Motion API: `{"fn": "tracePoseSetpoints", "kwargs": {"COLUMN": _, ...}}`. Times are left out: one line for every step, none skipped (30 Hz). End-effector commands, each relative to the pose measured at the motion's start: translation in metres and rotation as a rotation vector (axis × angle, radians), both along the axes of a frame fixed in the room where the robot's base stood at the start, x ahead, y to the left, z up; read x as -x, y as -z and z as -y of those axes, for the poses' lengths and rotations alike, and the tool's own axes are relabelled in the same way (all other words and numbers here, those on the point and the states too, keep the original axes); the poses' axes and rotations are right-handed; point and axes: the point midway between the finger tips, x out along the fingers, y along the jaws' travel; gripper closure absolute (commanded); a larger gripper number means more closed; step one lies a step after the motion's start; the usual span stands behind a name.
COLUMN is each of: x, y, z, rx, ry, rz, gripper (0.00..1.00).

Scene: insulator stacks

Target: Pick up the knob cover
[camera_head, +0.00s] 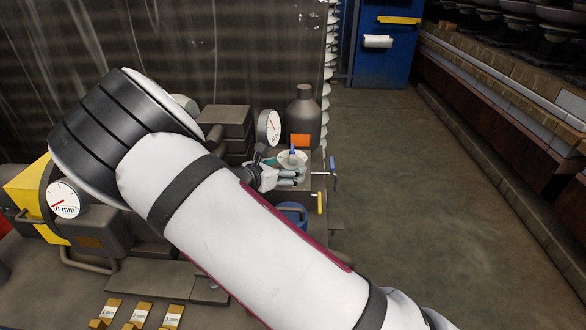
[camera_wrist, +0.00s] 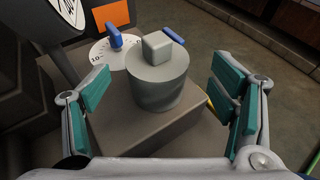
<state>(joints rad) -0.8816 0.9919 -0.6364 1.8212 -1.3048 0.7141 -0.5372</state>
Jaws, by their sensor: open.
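The grey knob cover (camera_wrist: 157,85), a short cylinder with a square block on top, stands upright on a brown-grey box in the wrist view. My gripper (camera_wrist: 160,90) is open, with one teal-padded finger on each side of the cover and a gap on both sides. Behind the cover is a white dial (camera_wrist: 101,54) with a blue knob (camera_wrist: 115,36). In the head view my gripper (camera_head: 268,177) is small and partly hidden by my arm. The dial (camera_head: 292,158) shows beside it there; the cover is hard to make out.
A dark bottle (camera_head: 304,112) with an orange label and a round gauge (camera_head: 269,132) stand behind the dial. The floor (camera_head: 410,190) to the right is clear.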

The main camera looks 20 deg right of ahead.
Motion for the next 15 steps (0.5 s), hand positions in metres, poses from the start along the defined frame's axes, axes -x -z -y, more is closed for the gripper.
{"fn": "tracePoseSetpoints", "kwargs": {"x": -0.003, "y": 0.003, "z": 0.003, "rx": 0.001, "ry": 0.002, "rz": 0.0, "gripper": 0.22}}
{"fn": "tracePoseSetpoints", "kwargs": {"x": -0.005, "y": 0.005, "z": 0.005, "rx": 0.003, "ry": 0.002, "rz": 0.0, "gripper": 0.22}}
{"fn": "tracePoseSetpoints", "kwargs": {"x": -0.008, "y": 0.008, "z": 0.008, "rx": 0.003, "ry": 0.002, "rz": 0.0, "gripper": 0.22}}
{"fn": "tracePoseSetpoints", "kwargs": {"x": -0.01, "y": 0.01, "z": 0.011, "rx": 0.003, "ry": 0.002, "rz": 0.0, "gripper": 0.22}}
{"fn": "tracePoseSetpoints", "kwargs": {"x": -0.013, "y": 0.013, "z": 0.013, "rx": 0.003, "ry": 0.002, "rz": 0.0, "gripper": 0.22}}
{"fn": "tracePoseSetpoints", "kwargs": {"x": -0.017, "y": 0.016, "z": 0.017, "rx": 0.003, "ry": 0.002, "rz": 0.0, "gripper": 0.22}}
{"fn": "tracePoseSetpoints", "kwargs": {"x": -0.02, "y": 0.018, "z": 0.02, "rx": 0.003, "ry": 0.002, "rz": 0.0, "gripper": 0.22}}
{"fn": "tracePoseSetpoints", "kwargs": {"x": -0.023, "y": 0.019, "z": 0.023, "rx": 0.002, "ry": 0.003, "rz": 0.0, "gripper": 0.22}}
{"fn": "tracePoseSetpoints", "kwargs": {"x": -0.026, "y": 0.021, "z": 0.027, "rx": 0.003, "ry": 0.002, "rz": 0.0, "gripper": 0.22}}
{"fn": "tracePoseSetpoints", "kwargs": {"x": -0.028, "y": 0.022, "z": 0.029, "rx": 0.002, "ry": 0.002, "rz": -0.001, "gripper": 0.22}}
{"fn": "tracePoseSetpoints", "kwargs": {"x": -0.029, "y": 0.022, "z": 0.031, "rx": 0.002, "ry": 0.001, "rz": 0.0, "gripper": 0.22}}
{"fn": "tracePoseSetpoints", "kwargs": {"x": -0.03, "y": 0.022, "z": 0.032, "rx": 0.002, "ry": 0.001, "rz": 0.0, "gripper": 0.22}}
{"fn": "tracePoseSetpoints", "kwargs": {"x": -0.031, "y": 0.022, "z": 0.033, "rx": 0.002, "ry": 0.001, "rz": 0.0, "gripper": 0.22}}
{"fn": "tracePoseSetpoints", "kwargs": {"x": -0.031, "y": 0.022, "z": 0.033, "rx": 0.002, "ry": 0.001, "rz": 0.0, "gripper": 0.22}}
{"fn": "tracePoseSetpoints", "kwargs": {"x": -0.031, "y": 0.022, "z": 0.033, "rx": 0.002, "ry": 0.001, "rz": 0.0, "gripper": 0.22}}
